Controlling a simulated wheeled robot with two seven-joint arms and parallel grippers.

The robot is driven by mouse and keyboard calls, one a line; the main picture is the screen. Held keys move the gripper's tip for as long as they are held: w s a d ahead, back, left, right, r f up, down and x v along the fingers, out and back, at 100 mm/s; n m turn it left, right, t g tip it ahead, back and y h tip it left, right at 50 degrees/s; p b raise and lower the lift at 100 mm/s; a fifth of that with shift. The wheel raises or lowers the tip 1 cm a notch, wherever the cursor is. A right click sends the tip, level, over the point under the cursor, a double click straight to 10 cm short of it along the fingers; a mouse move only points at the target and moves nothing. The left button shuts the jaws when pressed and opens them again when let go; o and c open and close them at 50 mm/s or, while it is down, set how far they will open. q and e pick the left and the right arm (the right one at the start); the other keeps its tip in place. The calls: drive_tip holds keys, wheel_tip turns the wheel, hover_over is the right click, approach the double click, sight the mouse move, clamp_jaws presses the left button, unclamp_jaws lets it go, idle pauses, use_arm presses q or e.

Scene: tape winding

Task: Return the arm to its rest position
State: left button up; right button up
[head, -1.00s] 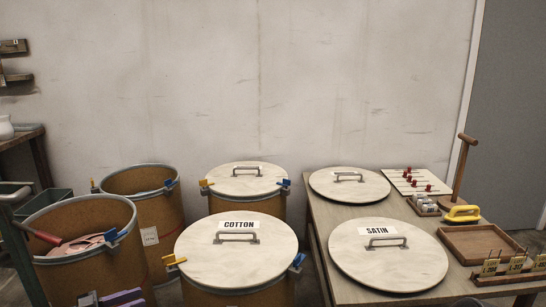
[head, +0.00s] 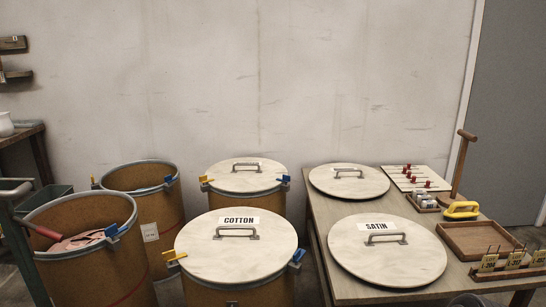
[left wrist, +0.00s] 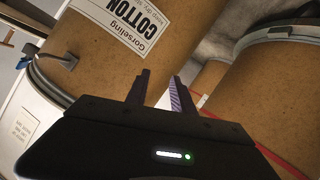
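No contact with the drum can be made out. The left gripper is out of the head view. My right gripper is in neither view.
Brown drums stand at the left; the front-left drum (head: 100,277) is open with something pinkish inside. The COTTON lid (head: 236,263) covers one drum.

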use_arm(q)
drive_tip(key=s+d+f+n+g, duration=0.1)
drive_tip(key=s+d+f+g, duration=0.3)
drive_tip(key=s+d+f, duration=0.45)
drive_tip(key=s+d+f+g, duration=0.2)
drive_tip(key=s+d+g, duration=0.25)
drive_tip(key=s, duration=0.85)
drive_tip(key=s+d+f+g, duration=0.35)
drive_tip(key=s+d, duration=0.25)
drive_tip(key=s, duration=0.6)
drive_tip(key=s+d+r+p, duration=0.1)
drive_tip(key=d+r+p, duration=0.1)
drive_tip(key=r+p, duration=1.2)
drive_tip(key=d+r+p, duration=0.1)
drive_tip(key=r+p, duration=1.4)
drive_tip(key=r, duration=0.1)
drive_tip(key=shift+s+d+r+m, duration=0.25)
drive_tip(key=shift+s+d+m, duration=0.1)
drive_tip(key=shift+d+m, duration=0.05)
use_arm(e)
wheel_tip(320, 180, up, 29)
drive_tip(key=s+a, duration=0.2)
use_arm(q)
drive_tip(key=shift+f, duration=0.1)
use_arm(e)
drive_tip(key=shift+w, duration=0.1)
